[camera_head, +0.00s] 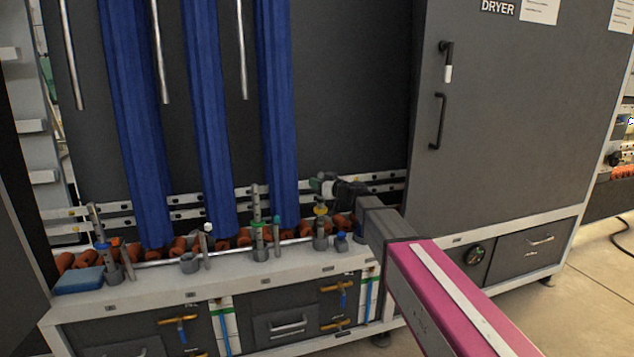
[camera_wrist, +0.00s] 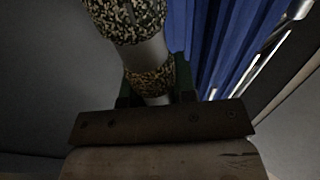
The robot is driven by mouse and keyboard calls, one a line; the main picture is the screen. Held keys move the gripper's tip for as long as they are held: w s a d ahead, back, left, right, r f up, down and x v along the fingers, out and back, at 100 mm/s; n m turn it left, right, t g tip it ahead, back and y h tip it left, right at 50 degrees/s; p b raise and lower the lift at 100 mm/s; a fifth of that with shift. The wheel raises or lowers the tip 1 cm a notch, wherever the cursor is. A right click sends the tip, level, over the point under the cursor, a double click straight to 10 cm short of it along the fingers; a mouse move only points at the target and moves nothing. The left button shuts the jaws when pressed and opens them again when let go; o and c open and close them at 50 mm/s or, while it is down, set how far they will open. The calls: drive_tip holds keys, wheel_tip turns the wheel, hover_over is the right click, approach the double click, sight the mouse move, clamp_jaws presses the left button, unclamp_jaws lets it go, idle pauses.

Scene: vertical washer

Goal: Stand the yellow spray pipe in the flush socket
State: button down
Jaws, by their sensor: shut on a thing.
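My gripper (camera_head: 322,186) is at the right end of the washer shelf, shut on the yellow spray pipe (camera_head: 320,210). Below my gripper, the pipe's yellow band shows just above a grey socket (camera_head: 321,243). I cannot tell whether its lower end is inside that socket. In the wrist view the pipe (camera_wrist: 153,52) is silvery with dark-and-yellow speckled bands, between the green-edged fingers (camera_wrist: 155,97). Another grey socket (camera_head: 190,264) stands on the shelf at centre left and looks empty. Which socket is the flush socket is not marked clearly.
A green-ringed pipe (camera_head: 256,205) and a blue-ringed pipe (camera_head: 98,228) stand farther left. Thin posts (camera_head: 206,243) stand between. Blue curtains (camera_head: 275,120) hang behind. A blue box (camera_head: 79,280) is at the left end; the dryer door (camera_head: 520,120) is at right.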

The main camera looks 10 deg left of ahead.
drive_tip(key=shift+f, duration=0.8)
drive_tip(key=c, duration=0.8)
unclamp_jaws()
drive_tip(key=shift+c, duration=0.2)
drive_tip(key=v, duration=1)
drive_tip(key=shift+s+d, duration=0.2)
drive_tip(key=shift+d, duration=0.15)
